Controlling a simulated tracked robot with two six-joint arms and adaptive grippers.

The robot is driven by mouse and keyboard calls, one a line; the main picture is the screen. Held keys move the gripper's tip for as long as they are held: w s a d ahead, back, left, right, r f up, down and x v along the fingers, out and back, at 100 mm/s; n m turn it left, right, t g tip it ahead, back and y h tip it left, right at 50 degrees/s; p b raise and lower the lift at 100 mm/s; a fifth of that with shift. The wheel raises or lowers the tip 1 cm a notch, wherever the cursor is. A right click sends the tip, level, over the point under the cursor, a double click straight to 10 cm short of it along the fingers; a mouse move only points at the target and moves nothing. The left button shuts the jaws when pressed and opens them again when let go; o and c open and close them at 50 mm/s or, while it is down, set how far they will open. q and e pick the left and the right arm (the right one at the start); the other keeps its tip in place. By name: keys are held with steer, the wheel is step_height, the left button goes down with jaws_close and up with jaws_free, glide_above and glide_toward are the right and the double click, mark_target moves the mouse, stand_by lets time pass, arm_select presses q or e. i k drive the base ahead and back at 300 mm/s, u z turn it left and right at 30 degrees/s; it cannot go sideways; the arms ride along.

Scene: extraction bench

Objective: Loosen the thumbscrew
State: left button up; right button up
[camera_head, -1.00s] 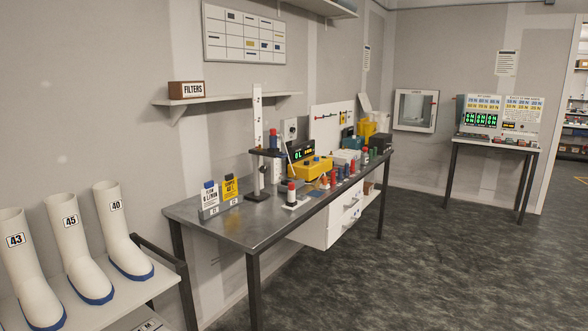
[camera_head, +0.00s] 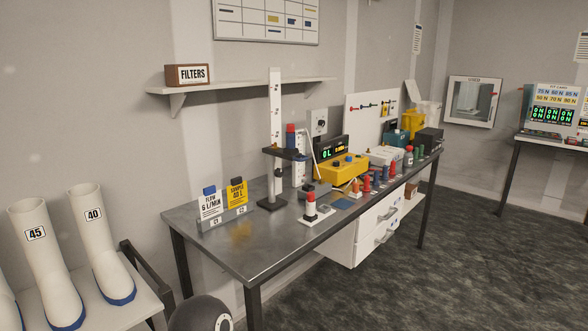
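A tall white stand (camera_head: 275,110) rises from a dark base (camera_head: 271,203) on the metal bench (camera_head: 255,252). A dark platform (camera_head: 284,153) is attached partway up it, with a red-and-blue piece (camera_head: 290,136) on top. A small dark knob-like shape (camera_head: 278,173) shows just under the platform; it is too small to tell whether it is the thumbscrew. Neither of my grippers is in view. A dark rounded part at the bottom edge seems to be mine.
Flow and sample cards (camera_head: 236,194) stand at the bench's left end. A red-topped piece on a white base (camera_head: 311,208) stands near the front edge, right of the stand. A yellow box (camera_head: 343,171) is behind it. White boots (camera_head: 102,245) stand at left. Floor is clear at right.

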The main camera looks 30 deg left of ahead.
mark_target(278, 173)
steer(key=u, duration=0.3)
steer(key=i, duration=0.8)
steer(key=u, duration=0.6)
steer(key=k, duration=0.9)
steer(key=u, duration=0.15)
steer(key=i, duration=0.95)
steer(key=z, duration=0.05)
